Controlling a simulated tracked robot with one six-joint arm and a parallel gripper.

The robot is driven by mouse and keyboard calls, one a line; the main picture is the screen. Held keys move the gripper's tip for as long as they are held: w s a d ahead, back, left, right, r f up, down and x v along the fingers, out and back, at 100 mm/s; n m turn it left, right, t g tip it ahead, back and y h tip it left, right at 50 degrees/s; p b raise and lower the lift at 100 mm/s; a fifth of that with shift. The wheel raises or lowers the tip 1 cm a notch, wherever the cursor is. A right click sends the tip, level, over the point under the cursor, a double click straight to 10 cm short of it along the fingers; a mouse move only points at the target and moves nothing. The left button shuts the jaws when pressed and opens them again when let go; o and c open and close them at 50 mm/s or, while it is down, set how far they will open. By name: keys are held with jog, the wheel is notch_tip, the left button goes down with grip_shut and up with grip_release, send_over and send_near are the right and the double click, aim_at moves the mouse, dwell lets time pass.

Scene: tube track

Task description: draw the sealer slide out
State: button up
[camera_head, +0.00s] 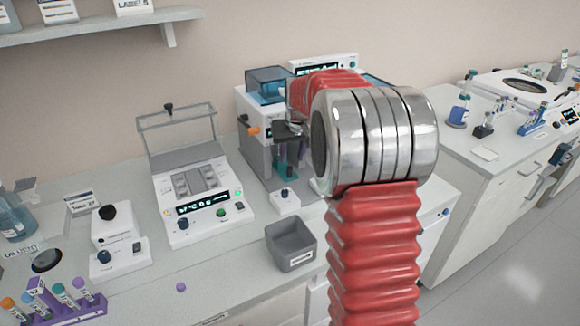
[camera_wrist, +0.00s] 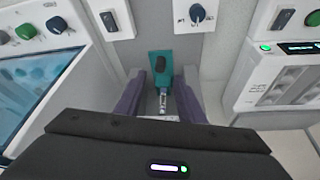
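The sealer (camera_head: 255,130) is a white machine at the back of the bench, partly hidden by my arm. In the wrist view, its teal slide (camera_wrist: 154,84) with a dark knob (camera_wrist: 160,62) lies ahead, near the middle. A small clear tube (camera_wrist: 163,101) shows at the slide's near end. My gripper (camera_wrist: 163,85) has its two purple-grey fingers apart, one on each side of the slide, with visible gaps. Whether the fingertips are level with the knob I cannot tell. In the head view, teal (camera_head: 287,160) shows below my dark gripper, whose fingertips are unclear.
A white heater-like device (camera_head: 198,195) with a raised frame stands left of the sealer. A grey bin (camera_head: 290,243) and a small white knob box (camera_head: 285,200) stand in front of it. A purple tube rack (camera_head: 62,302) is at the front left.

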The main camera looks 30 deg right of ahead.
aim_at(290, 168)
jog(key=x, duration=0.6)
jog(key=shift+w+f, duration=0.2)
jog(key=shift+f, duration=0.15)
grip_shut()
dwell(0.4)
